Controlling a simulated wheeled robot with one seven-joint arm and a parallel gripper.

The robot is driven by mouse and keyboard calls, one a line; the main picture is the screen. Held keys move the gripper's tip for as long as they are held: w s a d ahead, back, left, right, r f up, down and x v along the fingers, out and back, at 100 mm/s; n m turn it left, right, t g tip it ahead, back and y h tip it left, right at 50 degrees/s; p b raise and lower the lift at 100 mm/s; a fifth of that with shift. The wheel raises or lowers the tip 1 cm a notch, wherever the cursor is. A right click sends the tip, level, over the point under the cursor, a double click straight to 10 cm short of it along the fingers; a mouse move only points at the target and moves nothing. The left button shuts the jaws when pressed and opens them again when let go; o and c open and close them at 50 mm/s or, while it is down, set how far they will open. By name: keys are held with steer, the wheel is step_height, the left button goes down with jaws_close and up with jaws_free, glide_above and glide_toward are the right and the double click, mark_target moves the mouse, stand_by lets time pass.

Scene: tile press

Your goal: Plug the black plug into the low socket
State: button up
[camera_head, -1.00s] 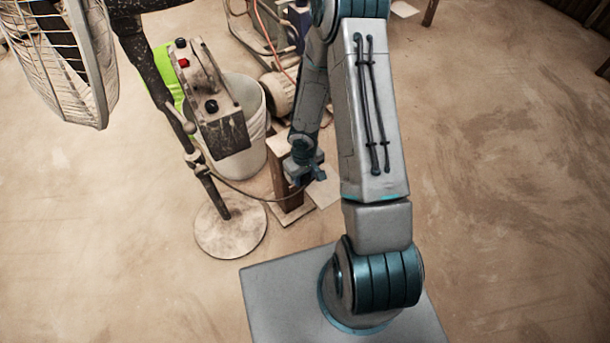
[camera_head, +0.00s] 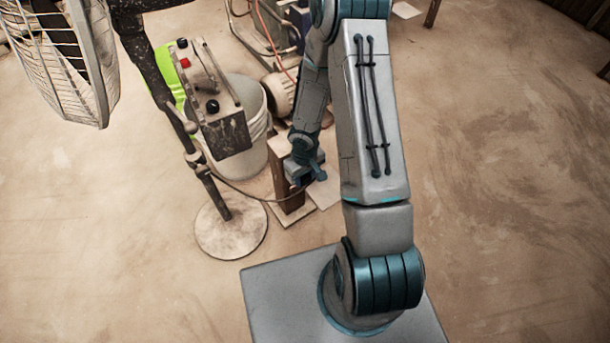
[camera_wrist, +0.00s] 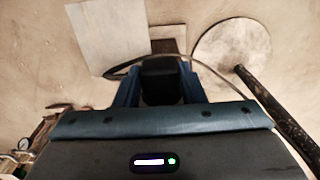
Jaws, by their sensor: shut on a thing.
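My gripper (camera_wrist: 162,88) is shut on the black plug (camera_wrist: 160,77) in the wrist view. The plug sits between the two blue fingers, with its dark cable (camera_wrist: 215,72) looping out to the right. In the head view my gripper (camera_head: 311,174) is low, beside the wooden post (camera_head: 290,192), and the plug is mostly hidden by the gripper. The cable (camera_head: 240,192) runs left from there toward the fan stand. I cannot make out the low socket's face in either view, nor whether the plug touches anything.
The fan's round base (camera_head: 231,228) and pole (camera_head: 212,190) stand left of the post. A white bucket (camera_head: 253,150) and a control box (camera_head: 217,120) are behind it. A pale board (camera_wrist: 108,35) lies on the floor. Open floor (camera_head: 510,190) is on the right.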

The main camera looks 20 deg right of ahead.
steer(key=shift+w, duration=0.25)
stand_by(1.4)
steer(key=shift+s, duration=0.25)
steer(key=shift+w+a, duration=0.15)
steer(key=shift+w, duration=0.25)
stand_by(1.5)
steer(key=o, duration=1.1)
steer(key=shift+c, duration=0.2)
step_height(320, 180, up, 14)
steer(key=p, duration=0.6)
